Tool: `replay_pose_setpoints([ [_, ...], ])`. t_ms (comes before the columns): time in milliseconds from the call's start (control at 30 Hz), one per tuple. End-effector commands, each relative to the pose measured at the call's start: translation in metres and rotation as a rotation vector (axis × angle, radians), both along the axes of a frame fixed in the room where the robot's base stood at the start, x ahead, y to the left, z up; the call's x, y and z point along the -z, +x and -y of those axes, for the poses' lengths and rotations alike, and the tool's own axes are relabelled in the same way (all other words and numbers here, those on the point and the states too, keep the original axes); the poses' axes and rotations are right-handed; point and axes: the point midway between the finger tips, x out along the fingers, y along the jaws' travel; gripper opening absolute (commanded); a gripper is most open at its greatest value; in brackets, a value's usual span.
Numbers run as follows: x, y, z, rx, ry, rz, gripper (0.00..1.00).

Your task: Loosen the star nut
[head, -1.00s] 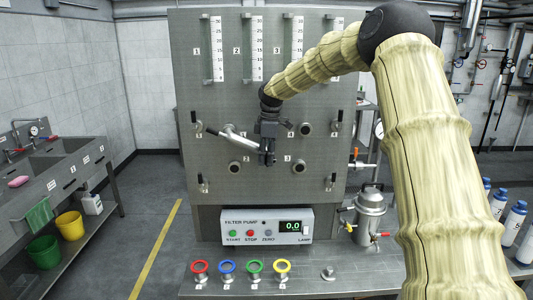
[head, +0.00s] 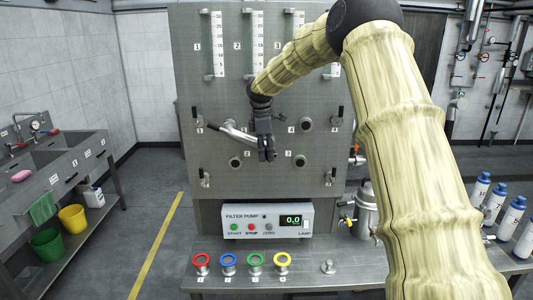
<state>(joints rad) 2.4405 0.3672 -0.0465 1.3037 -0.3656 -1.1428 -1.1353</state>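My gripper (head: 267,156) hangs in front of the upright grey metal panel (head: 300,93), fingers pointing down. Its dark fingers are small and close together, so I cannot tell whether they are open or shut, and I see nothing held in them. A pale metal bar (head: 237,132) sticks out just left of the gripper; whether they touch is unclear. I cannot make out for sure which part is the star nut.
A filter pump box (head: 267,220) with buttons and a lit display sits below the panel. Red, blue, green and yellow rings (head: 200,262) stand along the bench front. White bottles (head: 482,188) stand at the right. Sinks (head: 75,160) line the left wall; the floor between is clear.

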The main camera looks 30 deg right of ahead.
Motion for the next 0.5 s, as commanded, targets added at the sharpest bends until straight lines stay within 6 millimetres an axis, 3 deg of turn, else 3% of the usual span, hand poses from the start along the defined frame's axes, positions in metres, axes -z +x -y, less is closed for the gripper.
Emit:
replay_pose_setpoints([
  [100, 0.0002, 0.0000, -0.0001, 0.000, 0.000, 0.000, 0.41],
  [500, -0.0002, 0.0003, 0.0001, 0.000, 0.000, 0.001, 0.41],
])
